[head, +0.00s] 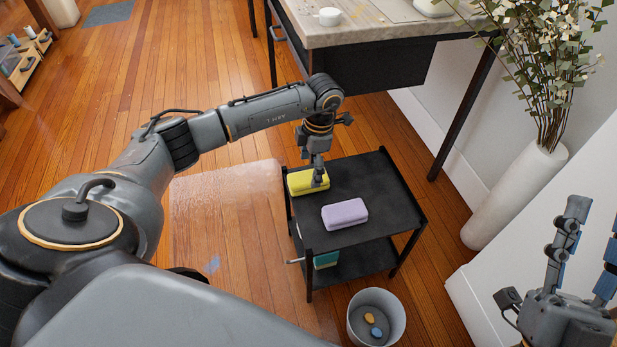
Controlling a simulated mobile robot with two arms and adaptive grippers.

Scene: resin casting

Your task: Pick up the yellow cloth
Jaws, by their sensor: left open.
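The yellow cloth (300,181), a folded block, lies at the far left corner of the black cart's top shelf (366,178). My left gripper (319,182) points down at the cloth's right part, its fingers at or just above it. It is open, and its fingers hide a bit of the cloth. I cannot tell whether they touch it. My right gripper (588,250) is at the lower right of the head view, pointing up, with its fingers apart and nothing between them.
A lilac block (344,214) lies close by on the same shelf. A teal item (326,259) is on the lower shelf. A grey bin (377,318) stands in front of the cart. A workbench (350,30) is behind, and a white vase (515,195) stands to the right.

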